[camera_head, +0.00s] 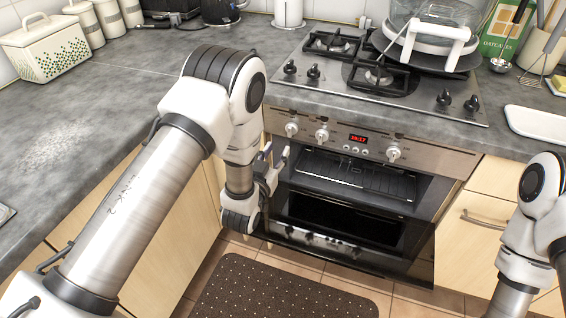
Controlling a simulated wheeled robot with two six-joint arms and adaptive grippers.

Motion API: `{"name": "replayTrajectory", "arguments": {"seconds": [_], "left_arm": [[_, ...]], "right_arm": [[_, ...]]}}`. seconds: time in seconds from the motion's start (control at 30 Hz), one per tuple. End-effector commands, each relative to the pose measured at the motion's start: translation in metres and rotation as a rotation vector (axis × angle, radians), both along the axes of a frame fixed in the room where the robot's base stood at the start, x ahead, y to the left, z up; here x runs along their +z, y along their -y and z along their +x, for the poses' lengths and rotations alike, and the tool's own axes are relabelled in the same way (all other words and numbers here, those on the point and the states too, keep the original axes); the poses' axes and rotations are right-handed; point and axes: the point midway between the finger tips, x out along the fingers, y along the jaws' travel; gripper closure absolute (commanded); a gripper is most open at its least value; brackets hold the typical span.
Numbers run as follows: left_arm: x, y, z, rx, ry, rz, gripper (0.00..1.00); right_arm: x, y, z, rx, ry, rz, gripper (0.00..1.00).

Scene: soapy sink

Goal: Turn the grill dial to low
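The oven's front panel (440,158) has several dials below the hob. Two dials, a left one (291,129) and a second one (322,135), sit left of the red display (357,138). Another dial (393,153) sits right of it. I cannot read their markings or tell which is the grill dial. My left gripper (276,155) is in front of the oven's left side, just below the left dial. Its fingers look apart and empty, with no visible contact with a dial. My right arm shows at the right edge; its gripper is out of view.
The hob (345,75) has black pan supports and its own black knobs. Grey worktop (130,90) lies on the left. A dotted brown mat (280,290) is on the tiled floor.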

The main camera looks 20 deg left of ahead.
Motion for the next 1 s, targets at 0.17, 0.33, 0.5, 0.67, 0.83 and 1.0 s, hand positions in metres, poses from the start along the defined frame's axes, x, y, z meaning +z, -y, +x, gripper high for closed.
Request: {"name": "replayTrajectory", "arguments": {"seconds": [0.17,0.33,0.5,0.67,0.83,1.0], "left_arm": [[-0.005,0.005,0.007,-0.009,0.025,0.003,0.62],[-0.002,0.005,0.028,-0.009,0.026,0.003,0.62],[-0.003,0.006,0.062,-0.008,0.024,0.003,0.62],[-0.003,0.006,0.080,-0.008,0.022,0.004,0.62],[-0.004,0.007,0.083,-0.008,0.020,0.004,0.62],[-0.004,0.007,0.083,-0.009,0.020,0.004,0.94]], "right_arm": [[-0.019,0.000,0.000,0.000,0.001,0.000,1.00],[-0.015,0.000,0.001,0.000,0.001,0.000,1.00],[-0.014,0.000,0.000,0.000,0.001,0.000,1.00],[-0.014,0.000,0.000,0.000,0.001,0.000,1.00],[-0.014,0.000,0.000,0.000,0.001,0.000,1.00],[-0.014,0.000,0.000,0.000,0.001,0.000,1.00]]}}
